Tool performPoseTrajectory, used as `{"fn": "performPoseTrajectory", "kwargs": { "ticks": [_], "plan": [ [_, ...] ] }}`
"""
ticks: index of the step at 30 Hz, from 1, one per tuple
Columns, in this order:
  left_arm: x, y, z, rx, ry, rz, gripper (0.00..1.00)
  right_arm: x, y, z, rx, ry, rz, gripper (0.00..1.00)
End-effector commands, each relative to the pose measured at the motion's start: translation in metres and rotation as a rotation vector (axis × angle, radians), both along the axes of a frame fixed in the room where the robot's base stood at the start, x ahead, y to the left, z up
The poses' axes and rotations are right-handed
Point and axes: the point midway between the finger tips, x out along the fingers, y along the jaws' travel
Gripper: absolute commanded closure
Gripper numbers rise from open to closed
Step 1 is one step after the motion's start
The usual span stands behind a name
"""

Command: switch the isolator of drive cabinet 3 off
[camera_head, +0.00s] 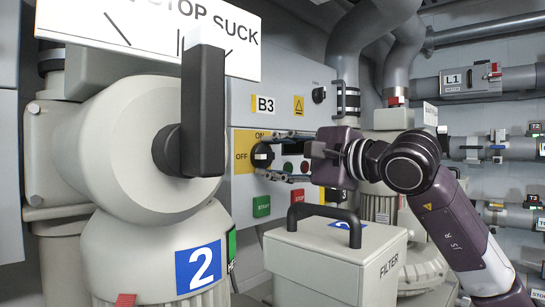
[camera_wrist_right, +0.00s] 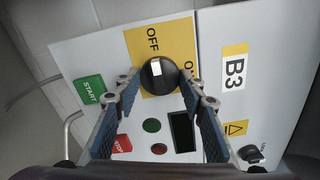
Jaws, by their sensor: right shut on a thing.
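The isolator is a round black knob (camera_head: 263,155) with a white mark, on a yellow ON/OFF plate (camera_head: 243,163) of the grey cabinet labelled B3 (camera_head: 264,104). My right gripper (camera_head: 280,156) reaches in from the right, its fingers on either side of the knob and shut on it. In the right wrist view the knob (camera_wrist_right: 158,76) sits between the two fingertips (camera_wrist_right: 160,88). Its white mark lies on the side of the word OFF. The fingers hide part of the panel. My left gripper is not in view.
A pale blower (camera_head: 140,150) with a black handle (camera_head: 203,110) fills the left foreground. A filter box (camera_head: 335,262) with a black handle stands below my right arm. A green start button (camera_head: 261,206) is under the yellow plate. Pipes line the right wall.

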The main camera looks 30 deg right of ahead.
Motion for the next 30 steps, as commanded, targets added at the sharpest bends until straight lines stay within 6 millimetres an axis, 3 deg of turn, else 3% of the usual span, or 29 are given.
{"fn": "performPoseTrajectory", "kwargs": {
  "ticks": [7, 8, 12, 23, 30],
  "plan": [
    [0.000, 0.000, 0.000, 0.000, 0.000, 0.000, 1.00, 0.000, 0.000, 0.000, -0.004, 0.000, -0.001, 0.87],
    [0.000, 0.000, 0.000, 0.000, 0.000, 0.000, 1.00, 0.000, 0.000, 0.000, -0.004, 0.000, -0.001, 0.60],
    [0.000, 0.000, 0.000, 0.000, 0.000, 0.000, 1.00, 0.000, 0.000, 0.000, -0.003, 0.000, 0.000, 0.45],
    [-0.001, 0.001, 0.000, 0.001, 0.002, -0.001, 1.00, -0.005, -0.002, 0.000, -0.002, -0.001, -0.002, 0.45],
    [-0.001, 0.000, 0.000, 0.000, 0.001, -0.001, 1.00, -0.044, -0.018, 0.000, -0.003, -0.002, -0.005, 0.45]
  ]
}}
